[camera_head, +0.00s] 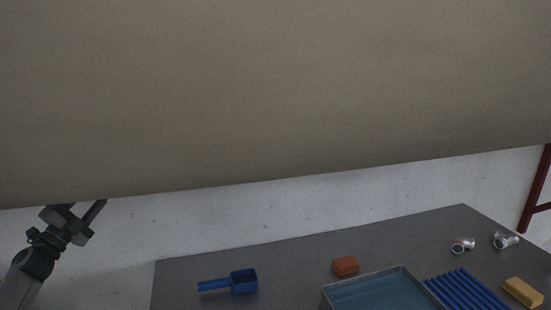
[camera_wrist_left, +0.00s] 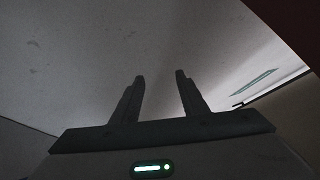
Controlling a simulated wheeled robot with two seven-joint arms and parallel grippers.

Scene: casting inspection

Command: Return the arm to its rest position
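My left gripper (camera_head: 88,214) is at the far left of the head view, raised beside the dark table (camera_head: 290,262) and clear of it. In the left wrist view its two fingers (camera_wrist_left: 160,82) stand apart with nothing between them; it is open and empty. My right gripper does not show in either view.
On the table are a blue scoop (camera_head: 243,282), a red-brown block (camera_head: 345,266), a blue-grey tray (camera_head: 402,270), a blue ribbed rack (camera_head: 465,290), a yellow block (camera_head: 522,292) and two metal pipe fittings (camera_head: 462,245) (camera_head: 505,240). A dark red frame (camera_head: 537,190) stands at the right.

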